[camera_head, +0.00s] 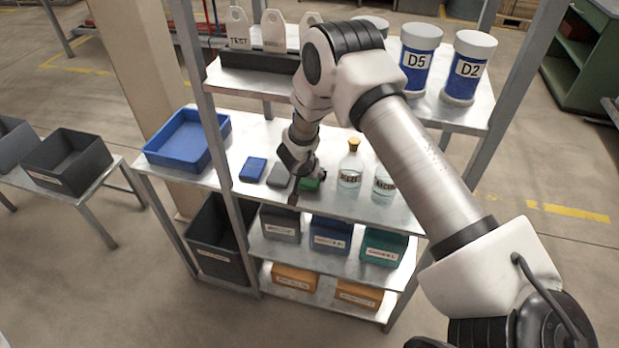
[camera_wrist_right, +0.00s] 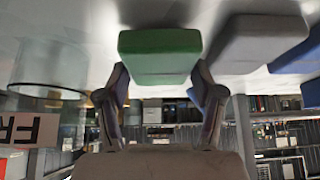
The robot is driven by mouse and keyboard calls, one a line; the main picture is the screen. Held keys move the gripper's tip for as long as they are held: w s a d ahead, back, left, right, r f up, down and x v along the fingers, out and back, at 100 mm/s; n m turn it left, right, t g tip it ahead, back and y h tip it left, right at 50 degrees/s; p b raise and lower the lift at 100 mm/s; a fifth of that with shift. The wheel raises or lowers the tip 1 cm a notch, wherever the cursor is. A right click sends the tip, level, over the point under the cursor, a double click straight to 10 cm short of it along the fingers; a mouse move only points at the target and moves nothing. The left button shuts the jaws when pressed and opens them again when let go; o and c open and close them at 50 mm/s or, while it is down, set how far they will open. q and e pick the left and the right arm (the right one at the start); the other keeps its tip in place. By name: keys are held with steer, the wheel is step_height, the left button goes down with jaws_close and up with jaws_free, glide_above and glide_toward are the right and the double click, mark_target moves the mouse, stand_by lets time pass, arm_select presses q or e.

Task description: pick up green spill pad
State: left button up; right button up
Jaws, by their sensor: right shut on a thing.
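The green spill pad (camera_head: 313,184) is at the middle shelf of the rack, partly hidden by my right gripper (camera_head: 302,172). In the right wrist view, which is upside down, the green pad (camera_wrist_right: 160,58) sits between the two fingers of my right gripper (camera_wrist_right: 160,88). The fingers are shut on its sides. I cannot tell whether the pad touches the shelf or is slightly above it. My left gripper is in neither view.
A grey pad (camera_head: 279,175) and a blue pad (camera_head: 253,169) lie left of the green pad. Two glass bottles, one stoppered (camera_head: 350,168) and one clear (camera_head: 384,184), stand to its right. A blue tray (camera_head: 176,151) is at the shelf's left. An upper shelf (camera_head: 247,84) overhangs behind.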

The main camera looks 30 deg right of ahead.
steer(key=shift+s+r+b, duration=0.3)
steer(key=shift+r+b, duration=0.05)
steer(key=shift+r, duration=0.6)
steer(key=s+a+b, duration=0.1)
steer(key=s, duration=0.3)
steer(key=s+a+r+b, duration=0.1)
steer(key=s+b, duration=0.1)
steer(key=s, duration=0.3)
steer(key=s+a+b, duration=0.1)
steer(key=s+b, duration=0.1)
steer(key=s, duration=0.3)
steer(key=shift+s+a+r, duration=0.1)
steer(key=shift+a+r, duration=0.1)
steer(key=shift+r, duration=0.05)
steer(key=shift+s+a+r, duration=0.1)
steer(key=shift+s, duration=0.35)
steer(key=shift+o, duration=0.2)
